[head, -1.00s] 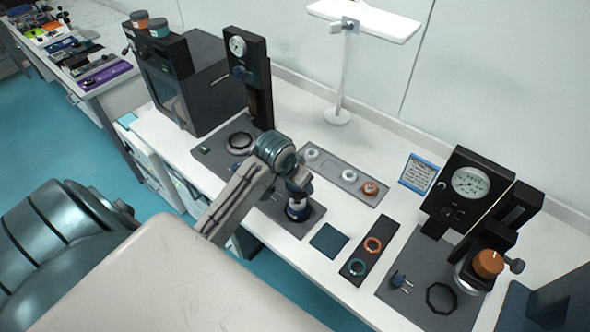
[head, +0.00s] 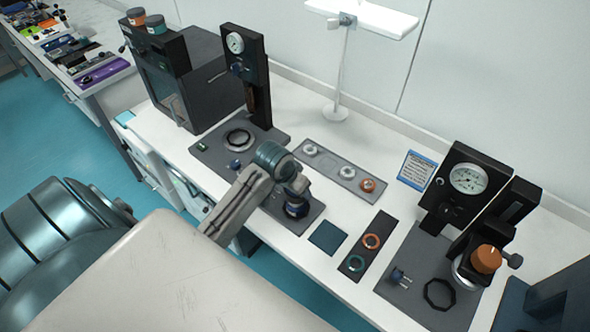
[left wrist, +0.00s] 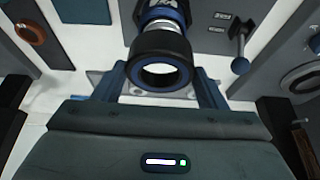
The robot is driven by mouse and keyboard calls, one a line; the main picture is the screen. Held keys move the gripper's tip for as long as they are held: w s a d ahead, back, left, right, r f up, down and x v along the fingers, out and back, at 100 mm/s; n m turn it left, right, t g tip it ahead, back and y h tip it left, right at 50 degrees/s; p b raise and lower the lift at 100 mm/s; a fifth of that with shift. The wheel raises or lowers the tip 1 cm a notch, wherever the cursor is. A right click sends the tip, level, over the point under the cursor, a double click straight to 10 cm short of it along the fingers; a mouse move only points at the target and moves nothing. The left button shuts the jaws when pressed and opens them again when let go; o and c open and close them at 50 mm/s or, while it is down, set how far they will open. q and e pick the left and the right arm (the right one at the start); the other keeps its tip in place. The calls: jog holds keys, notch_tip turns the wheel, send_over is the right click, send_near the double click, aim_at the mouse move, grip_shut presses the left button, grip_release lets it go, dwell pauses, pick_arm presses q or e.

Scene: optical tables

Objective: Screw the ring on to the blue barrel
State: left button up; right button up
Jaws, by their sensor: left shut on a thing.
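The blue barrel (left wrist: 165,14) stands at the top middle of the left wrist view. In the head view it shows as a small dark blue cylinder (head: 297,209) on a grey plate, partly hidden by my left gripper (head: 297,189). A black ring (left wrist: 160,58) with a bright opening is at the barrel's near end in the left wrist view. My left gripper (left wrist: 160,80) has a blue finger on each side of the ring and is shut on it. Whether the ring's thread has caught the barrel cannot be told. My right gripper is out of view.
A grey tray (head: 325,166) with several rings lies behind. Gauge stands (head: 252,80) (head: 466,182) rise at the back and right.

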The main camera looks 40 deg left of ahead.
pick_arm(q)
jog(key=shift+f, duration=0.45)
jog(key=shift+f, duration=0.15)
dwell(0.5)
jog(key=shift+f, duration=0.2)
dwell(0.6)
jog(key=shift+f, duration=0.5)
jog(key=shift+f, duration=0.2)
jog(key=shift+f, duration=0.1)
dwell(1.1)
jog(key=shift+f, duration=0.4)
dwell(1.0)
